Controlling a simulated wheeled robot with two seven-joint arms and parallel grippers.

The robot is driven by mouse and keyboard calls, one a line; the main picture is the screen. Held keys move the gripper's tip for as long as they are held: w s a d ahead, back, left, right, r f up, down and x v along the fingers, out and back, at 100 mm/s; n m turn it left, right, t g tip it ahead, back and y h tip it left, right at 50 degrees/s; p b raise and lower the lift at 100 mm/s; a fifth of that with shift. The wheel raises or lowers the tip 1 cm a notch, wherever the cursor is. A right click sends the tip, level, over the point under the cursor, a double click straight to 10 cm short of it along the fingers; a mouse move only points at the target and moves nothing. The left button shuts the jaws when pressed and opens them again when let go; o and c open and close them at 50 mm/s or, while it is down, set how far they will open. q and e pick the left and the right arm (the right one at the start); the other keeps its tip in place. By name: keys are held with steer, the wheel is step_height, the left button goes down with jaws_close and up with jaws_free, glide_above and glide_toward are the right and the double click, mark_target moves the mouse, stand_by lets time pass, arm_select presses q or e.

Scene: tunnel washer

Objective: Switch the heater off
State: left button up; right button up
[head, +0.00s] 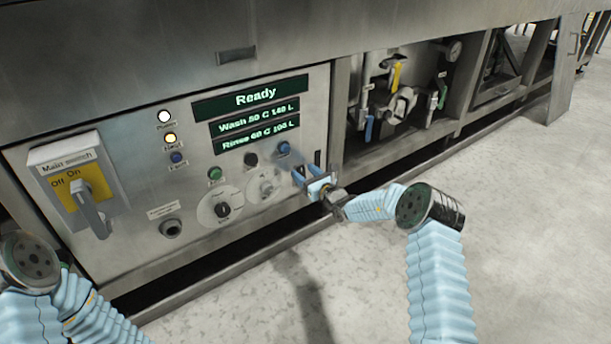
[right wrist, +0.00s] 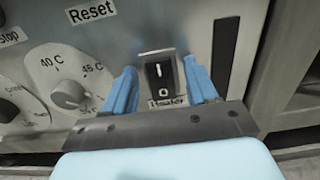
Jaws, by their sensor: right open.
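The heater switch (right wrist: 160,76) is a black rocker marked I above and O below, with a "Heater" label (right wrist: 166,102) under it. A pale lip shows along its top edge; I cannot tell for sure which half is pressed in. My right gripper (right wrist: 160,68) is open, with one blue finger on each side of the switch and nothing held. In the head view my right gripper (head: 310,178) is at the panel's lower right and partly hides the switch. My left gripper is not in view; only part of my left arm shows.
The control panel (head: 130,245) carries a main switch (head: 88,205), several buttons and lamps, and a display (head: 255,97) reading Ready. A temperature dial (right wrist: 70,94) is left of the heater switch, and a dark slot (right wrist: 225,52) is right of it. The floor in front is clear.

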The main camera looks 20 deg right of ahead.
steer(key=c, duration=1.1)
steer(key=shift+o, duration=0.2)
steer(key=f+t+b, duration=0.1)
steer(key=b, duration=0.2)
steer(key=shift+f, duration=0.25)
steer(key=shift+s+t+y+b, duration=0.1)
steer(key=shift+t+y+b, duration=0.35)
steer(key=shift+t, duration=0.35)
steer(key=shift+r+t+p, duration=0.2)
steer(key=shift+t+p, duration=0.2)
steer(key=shift+s+t+y, duration=0.1)
steer(key=shift+t+y, duration=0.25)
steer(key=shift+t, duration=0.25)
steer(key=o, duration=1.1)
steer(key=shift+c, duration=0.2)
